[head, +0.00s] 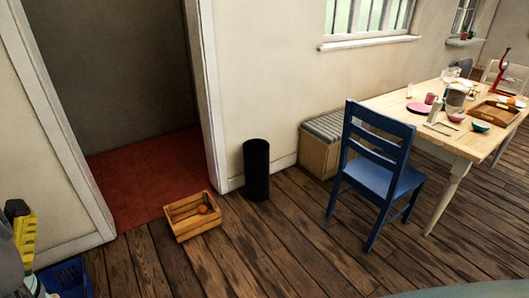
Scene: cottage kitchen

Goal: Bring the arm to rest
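My gripper and its fingers do not show in the head view, so I cannot see what it holds or how the arm is posed. A yellow and black object (24,236) stands at the left edge, partly cut off. Below it is a grey shape that I cannot identify.
A wooden crate (177,231) holding an orange item (203,209) sits by the doorway. A black bin (256,170), blue chair (375,178) and laid table (400,98) stand right. A blue crate (66,280) is lower left. The middle floor is clear.

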